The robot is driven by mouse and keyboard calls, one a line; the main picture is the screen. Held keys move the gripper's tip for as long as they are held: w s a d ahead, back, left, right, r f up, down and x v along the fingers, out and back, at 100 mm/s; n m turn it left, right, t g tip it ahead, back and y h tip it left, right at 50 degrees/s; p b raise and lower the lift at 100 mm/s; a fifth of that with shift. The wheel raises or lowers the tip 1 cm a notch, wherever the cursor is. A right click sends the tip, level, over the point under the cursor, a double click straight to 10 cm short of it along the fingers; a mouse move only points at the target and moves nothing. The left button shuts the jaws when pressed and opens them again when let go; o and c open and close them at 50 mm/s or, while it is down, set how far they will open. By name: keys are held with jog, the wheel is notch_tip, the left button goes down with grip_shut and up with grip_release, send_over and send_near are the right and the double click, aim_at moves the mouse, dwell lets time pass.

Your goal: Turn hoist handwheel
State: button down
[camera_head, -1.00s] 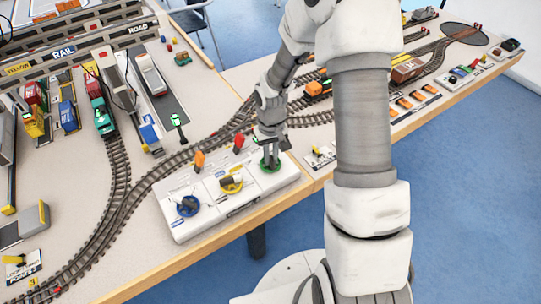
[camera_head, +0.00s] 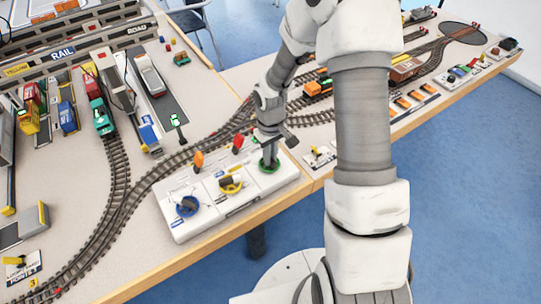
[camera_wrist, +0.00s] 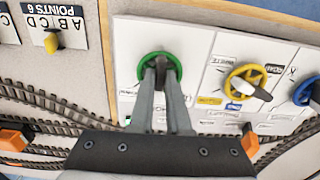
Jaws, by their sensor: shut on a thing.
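A white control panel (camera_head: 250,203) at the table's front edge carries three coloured handwheels. The green handwheel (camera_head: 273,169) is at its right end, the yellow handwheel (camera_head: 231,186) in the middle and the blue handwheel (camera_head: 187,207) at the left. In the wrist view the green handwheel (camera_wrist: 177,68) is straight ahead, with the yellow handwheel (camera_wrist: 229,84) and blue handwheel (camera_wrist: 297,94) to its right. My gripper (camera_wrist: 160,66) reaches into the green wheel and is shut on its grip, mostly hidden between the fingers. I cannot read which wheel is labelled hoist.
Orange and red levers (camera_head: 238,143) stand along the panel's back edge, close to my gripper. Model tracks (camera_head: 120,190) run behind and left of the panel. An orange locomotive (camera_head: 318,88) stands behind my arm. A small points panel (camera_head: 319,156) lies to the right.

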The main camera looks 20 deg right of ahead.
jog(key=c, duration=0.9)
grip_release()
jog(key=shift+r, duration=0.1)
notch_tip(320, 180, up, 17)
jog(key=shift+r+p, duration=0.15)
jog(key=shift+p, duration=0.85)
